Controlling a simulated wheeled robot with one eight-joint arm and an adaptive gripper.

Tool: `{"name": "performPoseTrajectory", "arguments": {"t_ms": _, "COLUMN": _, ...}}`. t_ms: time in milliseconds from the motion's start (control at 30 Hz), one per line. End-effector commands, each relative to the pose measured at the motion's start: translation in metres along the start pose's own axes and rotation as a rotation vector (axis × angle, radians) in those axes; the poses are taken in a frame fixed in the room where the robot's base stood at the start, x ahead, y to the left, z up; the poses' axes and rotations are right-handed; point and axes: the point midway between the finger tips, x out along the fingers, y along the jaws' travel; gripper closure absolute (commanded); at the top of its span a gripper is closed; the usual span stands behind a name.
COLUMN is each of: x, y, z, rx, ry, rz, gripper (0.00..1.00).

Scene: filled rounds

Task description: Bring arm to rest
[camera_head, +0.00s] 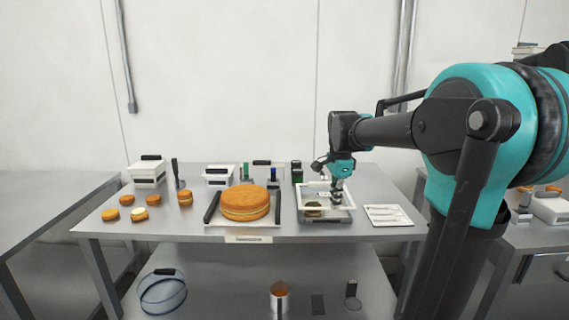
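My gripper (338,190) points down over a clear-walled white tray (325,216) on the right part of the metal table. Its fingers are small and dark in this view, and I cannot tell whether they are open or shut. A small brown round thing (313,206) lies in the tray, left of the gripper. My teal and black arm reaches in from the right side of the picture.
The metal table (165,228) holds a large orange-brown round cake (245,203), several small rounds (125,200) and white boxes (147,172). A white card (388,215) lies right of the tray.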

Motion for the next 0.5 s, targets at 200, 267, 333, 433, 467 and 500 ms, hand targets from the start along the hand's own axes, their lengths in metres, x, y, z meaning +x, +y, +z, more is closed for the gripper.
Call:
{"name": "performPoseTrajectory", "arguments": {"t_ms": 200, "x": 0.036, "y": 0.031, "z": 0.0, "rx": -0.219, "ry": 0.016, "rz": -0.051, "gripper": 1.0}}
{"name": "performPoseTrajectory", "arguments": {"t_ms": 267, "x": 0.05, "y": 0.043, "z": 0.0, "rx": -0.3, "ry": 0.025, "rz": -0.069, "gripper": 1.0}}
{"name": "performPoseTrajectory", "arguments": {"t_ms": 333, "x": 0.069, "y": 0.061, "z": 0.001, "rx": -0.417, "ry": 0.04, "rz": -0.093, "gripper": 1.0}}
{"name": "performPoseTrajectory", "arguments": {"t_ms": 433, "x": 0.101, "y": 0.094, "z": 0.003, "rx": -0.622, "ry": 0.077, "rz": -0.132, "gripper": 1.0}}
{"name": "performPoseTrajectory", "arguments": {"t_ms": 467, "x": 0.111, "y": 0.104, "z": 0.004, "rx": -0.687, "ry": 0.09, "rz": -0.143, "gripper": 1.0}}
{"name": "performPoseTrajectory", "arguments": {"t_ms": 500, "x": 0.124, "y": 0.119, "z": 0.005, "rx": -0.773, "ry": 0.109, "rz": -0.157, "gripper": 1.0}}
